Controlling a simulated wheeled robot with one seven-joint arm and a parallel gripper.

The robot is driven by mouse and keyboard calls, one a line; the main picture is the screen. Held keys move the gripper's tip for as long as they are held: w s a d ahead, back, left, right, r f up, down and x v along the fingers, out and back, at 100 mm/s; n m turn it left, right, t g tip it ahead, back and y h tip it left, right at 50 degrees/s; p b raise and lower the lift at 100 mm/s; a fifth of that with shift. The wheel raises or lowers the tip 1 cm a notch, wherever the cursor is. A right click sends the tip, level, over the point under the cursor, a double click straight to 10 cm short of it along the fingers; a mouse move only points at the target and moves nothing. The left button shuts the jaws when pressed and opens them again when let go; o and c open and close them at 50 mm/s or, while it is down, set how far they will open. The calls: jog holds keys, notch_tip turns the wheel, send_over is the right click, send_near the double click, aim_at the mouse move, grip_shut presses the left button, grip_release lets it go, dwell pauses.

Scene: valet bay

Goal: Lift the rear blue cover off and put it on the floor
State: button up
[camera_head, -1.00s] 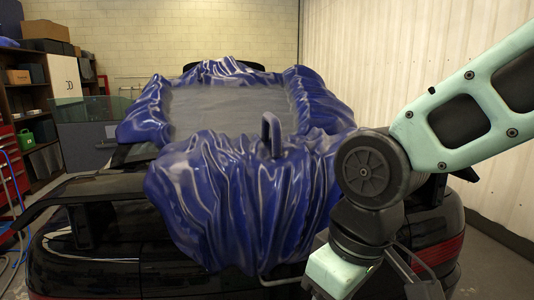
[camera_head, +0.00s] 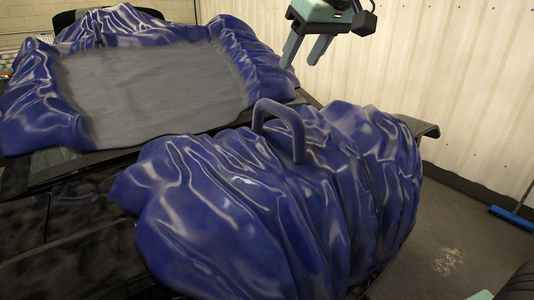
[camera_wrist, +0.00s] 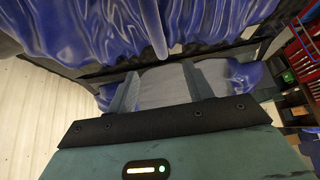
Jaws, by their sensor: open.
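The rear blue cover (camera_head: 265,210) is a glossy, wrinkled hump over the back of the dark car. A blue loop handle (camera_head: 283,125) stands up from its top. My gripper (camera_head: 301,62) is in the air behind and above the handle, fingers apart and empty, pointing down. In the wrist view the rear cover (camera_wrist: 75,30) fills the top edge, and the handle (camera_wrist: 152,28) shows beyond the fingertips of my gripper (camera_wrist: 160,72). The handle is not between the fingers. The car under the cover is mostly hidden.
A second blue cover (camera_head: 38,100) with a grey middle panel (camera_head: 160,85) lies farther forward on the car. A dark wing end (camera_head: 425,128) juts out at right. Bare floor (camera_head: 450,225) lies right of the car, with a blue broom (camera_head: 510,217) near the wall.

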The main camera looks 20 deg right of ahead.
aim_at(275, 114)
jog(key=p+x, duration=0.3)
jog(key=x, duration=0.8)
jog(key=shift+f, duration=0.2)
jog(key=shift+d+p+x, duration=0.2)
jog(key=shift+p+x, duration=1.05)
jog(key=shift+x, duration=1.45)
grip_shut()
